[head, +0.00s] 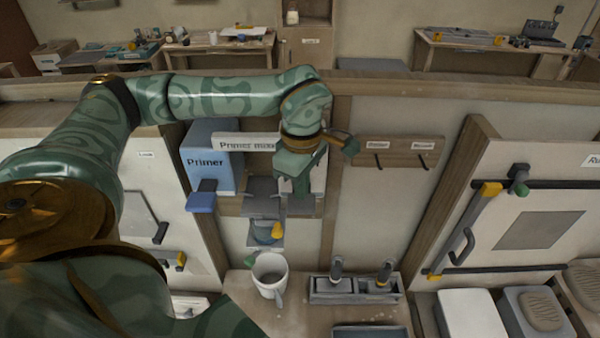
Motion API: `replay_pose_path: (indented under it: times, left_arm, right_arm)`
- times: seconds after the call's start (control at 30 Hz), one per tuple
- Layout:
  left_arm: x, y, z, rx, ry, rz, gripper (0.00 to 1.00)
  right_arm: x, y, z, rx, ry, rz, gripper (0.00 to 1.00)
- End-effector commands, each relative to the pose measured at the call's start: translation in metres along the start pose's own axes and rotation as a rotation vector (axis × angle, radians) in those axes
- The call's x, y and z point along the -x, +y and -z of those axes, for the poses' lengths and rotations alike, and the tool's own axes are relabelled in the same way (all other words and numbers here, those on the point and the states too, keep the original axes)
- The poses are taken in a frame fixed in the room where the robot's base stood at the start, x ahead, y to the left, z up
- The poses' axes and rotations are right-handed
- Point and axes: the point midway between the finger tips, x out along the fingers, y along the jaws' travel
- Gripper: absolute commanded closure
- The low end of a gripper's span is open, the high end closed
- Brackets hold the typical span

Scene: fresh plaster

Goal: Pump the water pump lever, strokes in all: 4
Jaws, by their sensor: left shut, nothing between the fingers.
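No part is clearly marked as the water pump. A dark green handle-like piece (348,146) sticks out to the right beside my left wrist, and I cannot tell whether it is the pump lever. My left gripper (297,190) points down in front of the wall unit under the "Primer mixer" sign (236,142). It is shut and empty, and covers part of the unit behind it. I cannot tell whether it touches anything. A grey box-like part (262,193) is to its left, with a yellow piece (277,231) below. My right gripper is not in view.
A blue Primer box (210,158) with a blue lever (202,195) is left of the gripper. A white mug (269,271) and a grey tool holder (357,290) stand below. A hook board (398,151) and a barred door (535,215) are to the right.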

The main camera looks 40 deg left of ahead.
Motion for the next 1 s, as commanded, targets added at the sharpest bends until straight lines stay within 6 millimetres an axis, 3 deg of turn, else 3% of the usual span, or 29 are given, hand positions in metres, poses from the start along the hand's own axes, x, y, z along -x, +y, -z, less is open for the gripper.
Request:
replay_pose_path:
  times: [0.37,0.8,1.0]
  left_arm:
    - [0.001,0.000,0.000,0.000,0.000,0.000,1.00]
    - [0.048,0.000,0.000,0.000,0.000,-0.001,1.00]
    - [0.050,0.000,0.000,0.000,0.000,0.000,1.00]
  right_arm:
    - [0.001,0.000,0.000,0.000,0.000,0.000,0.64]
    - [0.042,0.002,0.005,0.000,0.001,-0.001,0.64]
    - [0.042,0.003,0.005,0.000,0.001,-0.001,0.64]
